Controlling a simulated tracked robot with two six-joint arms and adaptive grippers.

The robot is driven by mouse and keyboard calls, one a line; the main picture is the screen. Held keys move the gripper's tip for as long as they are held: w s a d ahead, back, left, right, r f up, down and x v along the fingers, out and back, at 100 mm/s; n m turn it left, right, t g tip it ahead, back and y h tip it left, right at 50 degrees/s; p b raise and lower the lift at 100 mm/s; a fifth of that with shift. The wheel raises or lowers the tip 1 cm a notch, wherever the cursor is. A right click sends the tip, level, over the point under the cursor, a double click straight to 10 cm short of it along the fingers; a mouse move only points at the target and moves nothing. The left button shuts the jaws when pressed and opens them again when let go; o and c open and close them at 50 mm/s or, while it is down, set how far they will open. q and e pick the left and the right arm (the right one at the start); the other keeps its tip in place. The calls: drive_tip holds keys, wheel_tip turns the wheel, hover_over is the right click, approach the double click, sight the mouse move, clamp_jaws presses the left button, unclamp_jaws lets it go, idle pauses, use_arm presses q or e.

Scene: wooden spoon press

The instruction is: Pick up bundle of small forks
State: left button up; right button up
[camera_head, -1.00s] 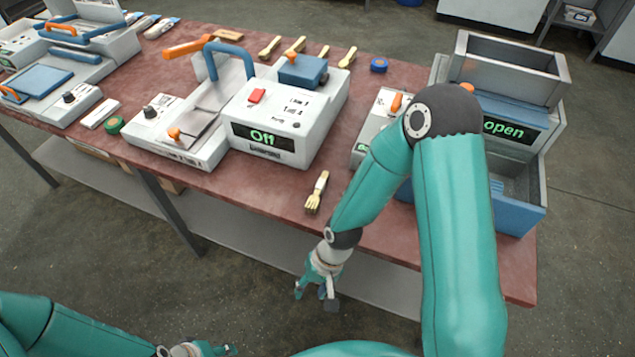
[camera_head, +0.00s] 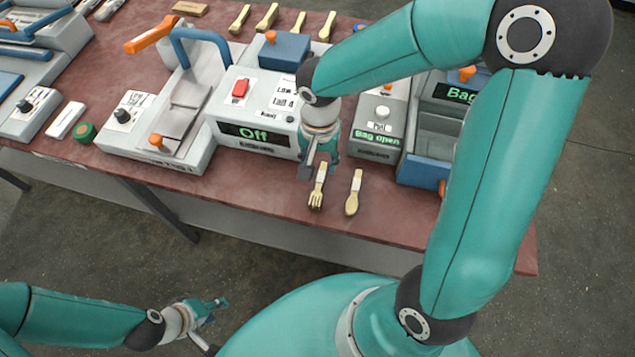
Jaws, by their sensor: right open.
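The bundle of small forks (camera_head: 317,190) is pale wood with a light band. It lies near the table's front edge, tines toward me. My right gripper (camera_head: 319,166) is open and points down at the handle end of the forks. Its fingers partly cover that end; I cannot tell whether they touch it. A similar wooden spoon bundle (camera_head: 353,195) lies just right of the forks. My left gripper (camera_head: 212,308) hangs low at the bottom left, off the table, and its jaw state is unclear.
A white press (camera_head: 258,115) reading "Off" stands behind the gripper. A small "Bag Open" unit (camera_head: 377,130) and a grey-blue bin (camera_head: 424,168) stand to the right. Several more wooden utensils lie at the back. The red tabletop (camera_head: 270,190) is clear left of the forks.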

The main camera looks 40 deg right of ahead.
sight(319, 185)
drive_tip(key=f, duration=0.4)
drive_tip(key=shift+s, duration=0.2)
drive_tip(key=shift+w+a+f+p, duration=0.1)
drive_tip(key=shift+f+p, duration=0.2)
drive_tip(key=shift+f, duration=2.55)
drive_tip(key=shift+c, duration=0.3)
clamp_jaws()
